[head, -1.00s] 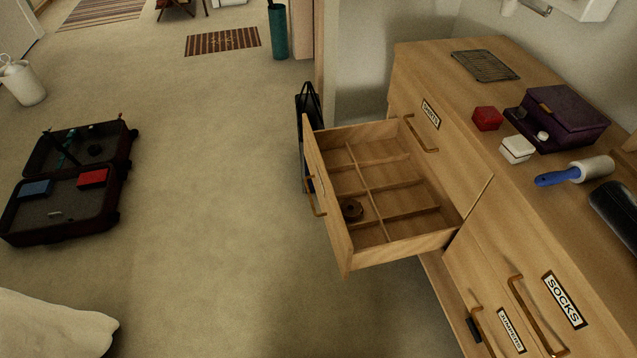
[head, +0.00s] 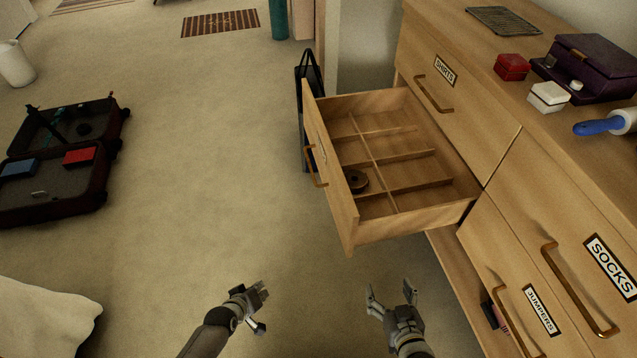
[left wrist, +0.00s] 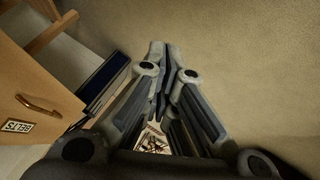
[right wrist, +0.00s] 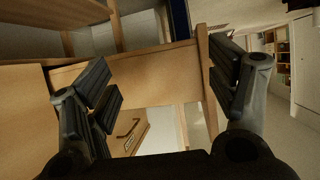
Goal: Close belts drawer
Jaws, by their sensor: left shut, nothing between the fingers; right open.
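The belts drawer (head: 400,232) is pulled far out of the wooden dresser. In the left wrist view the BELTS label (left wrist: 18,126) shows below the handle (left wrist: 38,105). My left gripper (head: 262,291) is shut and empty, low over the floor, left of and nearer than the drawer. My right gripper (head: 390,288) is open and empty, below the drawer's near side in the head view. In the right wrist view a drawer side (right wrist: 155,75) shows beyond its fingers.
The SHIRTS drawer (head: 445,90), SOCKS drawer (head: 590,290) and JUMPERS drawer (head: 515,300) are on the dresser. A dark bag (head: 305,75) stands behind the open drawer. An open suitcase (head: 60,210) lies far left. Floor between is clear.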

